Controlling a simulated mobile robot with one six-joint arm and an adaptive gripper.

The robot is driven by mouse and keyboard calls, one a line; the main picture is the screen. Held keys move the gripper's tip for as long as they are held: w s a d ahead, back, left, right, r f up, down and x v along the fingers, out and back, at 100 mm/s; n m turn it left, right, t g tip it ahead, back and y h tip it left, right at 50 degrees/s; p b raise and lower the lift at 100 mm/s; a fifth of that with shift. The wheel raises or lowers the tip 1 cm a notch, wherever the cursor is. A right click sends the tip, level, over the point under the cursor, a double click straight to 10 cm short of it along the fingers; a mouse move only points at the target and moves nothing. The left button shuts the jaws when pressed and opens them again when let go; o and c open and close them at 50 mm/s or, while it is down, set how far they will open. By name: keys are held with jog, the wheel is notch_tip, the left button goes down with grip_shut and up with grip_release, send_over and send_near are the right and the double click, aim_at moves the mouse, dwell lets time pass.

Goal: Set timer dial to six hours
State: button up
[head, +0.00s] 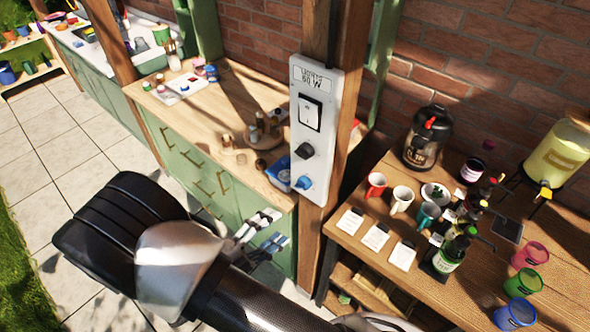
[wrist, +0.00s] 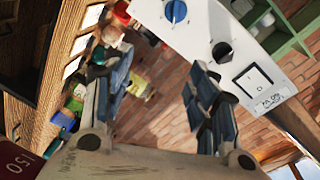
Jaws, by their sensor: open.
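A white control panel (head: 318,92) is fixed upright on a wooden post. It carries a white rocker switch (head: 310,113), a black knob (head: 304,150) below it and a blue knob (head: 304,182) at the bottom. Which knob is the timer dial cannot be read. The wrist view also shows the blue knob (wrist: 175,12), the black knob (wrist: 222,50) and the switch (wrist: 254,82). My gripper (head: 262,232) is open and empty, below and left of the panel in the head view, apart from both knobs. Scale marks around the knobs are too small to read.
The wooden post (head: 345,150) bears the panel. A side table (head: 465,285) at the right holds cups, bottles, cards and a drink dispenser (head: 558,150). A green cabinet (head: 185,165) with a wooden top stands behind at left. Paved floor (head: 50,150) lies open at left.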

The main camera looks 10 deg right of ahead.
jog(key=a+f+n+t+y, duration=0.1)
jog(key=a+f+n+t, duration=0.15)
jog(key=n, duration=0.25)
send_near(301, 188)
jog(key=shift+n+t, duration=0.35)
jog(key=shift+n, duration=0.05)
jog(key=x, duration=0.9)
jog(key=shift+w+d+f, duration=0.1)
jog(key=shift+d+f, duration=0.05)
jog(key=shift+f, duration=0.25)
jog(key=shift+c, duration=0.3)
jog(key=c, duration=1)
